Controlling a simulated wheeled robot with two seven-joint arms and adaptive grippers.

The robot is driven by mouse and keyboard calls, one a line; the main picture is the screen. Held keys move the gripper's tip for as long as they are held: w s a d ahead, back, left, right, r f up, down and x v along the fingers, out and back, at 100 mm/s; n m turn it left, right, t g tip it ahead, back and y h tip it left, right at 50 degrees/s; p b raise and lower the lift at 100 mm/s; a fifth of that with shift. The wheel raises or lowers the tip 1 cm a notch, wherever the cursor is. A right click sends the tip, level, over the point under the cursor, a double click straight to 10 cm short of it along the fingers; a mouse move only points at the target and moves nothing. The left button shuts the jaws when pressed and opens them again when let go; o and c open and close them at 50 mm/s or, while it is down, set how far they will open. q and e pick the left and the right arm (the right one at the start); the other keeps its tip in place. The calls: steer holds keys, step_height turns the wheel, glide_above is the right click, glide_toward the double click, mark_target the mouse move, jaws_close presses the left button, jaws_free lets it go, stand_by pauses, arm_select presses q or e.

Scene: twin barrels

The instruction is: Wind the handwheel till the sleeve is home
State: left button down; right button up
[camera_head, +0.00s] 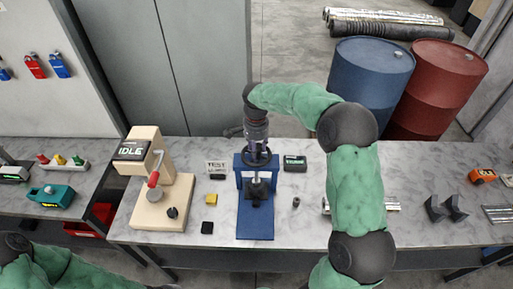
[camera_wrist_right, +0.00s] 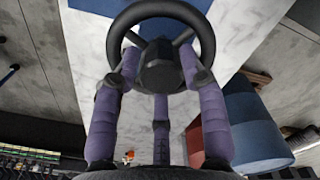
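The black handwheel (camera_head: 257,155) sits on top of a blue press (camera_head: 255,222). In the right wrist view the handwheel (camera_wrist_right: 160,62) fills the upper middle, with its hub and spokes in clear sight. My right gripper (camera_head: 257,143) points down onto it from above. In the wrist view its purple fingers (camera_wrist_right: 160,75) close in on both sides of the hub, inside the rim, with a third finger below. Dark parts (camera_head: 257,190) show in the press under the wheel; I cannot tell which is the sleeve. My left gripper is out of view.
A wooden device (camera_head: 160,200) with a red-knobbed lever and an IDLE display stands left of the press. A small dark display (camera_head: 294,163) and a TEST sign (camera_head: 216,166) flank the wheel. Small blocks lie nearby. Barrels, blue (camera_head: 368,75) and red (camera_head: 435,85), stand behind the bench.

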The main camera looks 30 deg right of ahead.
steer(key=shift+o, duration=1.2)
steer(key=shift+a, duration=0.15)
steer(key=shift+r, duration=0.4)
step_height(320, 180, up, 11)
